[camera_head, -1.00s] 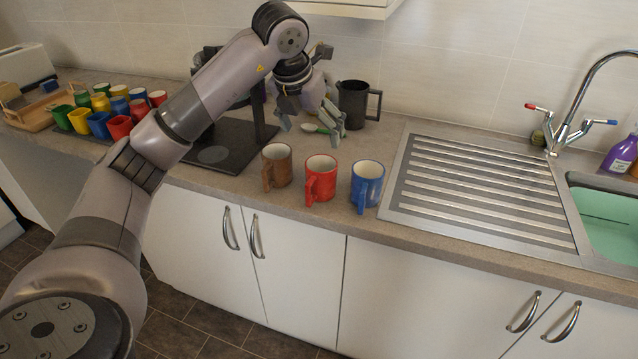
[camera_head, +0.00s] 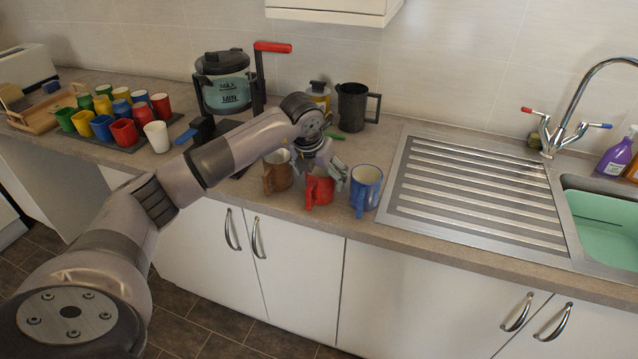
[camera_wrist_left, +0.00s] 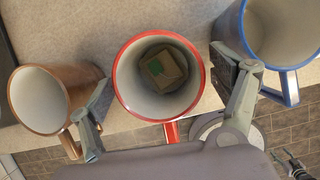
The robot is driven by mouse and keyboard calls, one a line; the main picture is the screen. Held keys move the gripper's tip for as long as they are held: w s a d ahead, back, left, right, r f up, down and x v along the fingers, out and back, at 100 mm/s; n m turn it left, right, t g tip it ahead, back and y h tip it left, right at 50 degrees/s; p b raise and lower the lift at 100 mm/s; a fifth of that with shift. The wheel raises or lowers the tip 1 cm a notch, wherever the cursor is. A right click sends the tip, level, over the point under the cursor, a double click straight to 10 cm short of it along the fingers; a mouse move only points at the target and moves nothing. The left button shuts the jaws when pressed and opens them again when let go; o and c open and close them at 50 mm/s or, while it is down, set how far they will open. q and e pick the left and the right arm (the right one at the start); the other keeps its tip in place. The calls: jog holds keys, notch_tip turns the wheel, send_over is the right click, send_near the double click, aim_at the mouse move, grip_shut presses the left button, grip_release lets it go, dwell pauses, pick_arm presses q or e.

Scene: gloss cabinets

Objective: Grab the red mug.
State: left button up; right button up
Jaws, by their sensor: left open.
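The red mug (camera_head: 319,190) stands upright on the counter near its front edge, between a brown mug (camera_head: 277,174) and a blue mug (camera_head: 364,186). My left gripper (camera_head: 325,176) is at the red mug and hides part of its top in the head view. In the left wrist view, the red mug (camera_wrist_left: 122,82) lies between the two open fingers (camera_wrist_left: 166,103), one on each side. A small brown and green block (camera_wrist_left: 163,70) shows inside it. The brown mug (camera_wrist_left: 38,98) and blue mug (camera_wrist_left: 281,30) are close outside the fingers. My right gripper is not in view.
A ribbed metal drainer (camera_head: 480,190) and a sink lie to the right. Several coloured cups and a white cup (camera_head: 157,136) stand at left. Cabinets (camera_head: 290,265) are below the counter.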

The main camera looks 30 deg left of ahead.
pick_arm(q)
jog(key=shift+x, duration=1.3)
jog(key=shift+c, duration=0.5)
jog(key=c, duration=1.4)
jog(key=shift+c, duration=0.2)
jog(key=shift+r, duration=0.1)
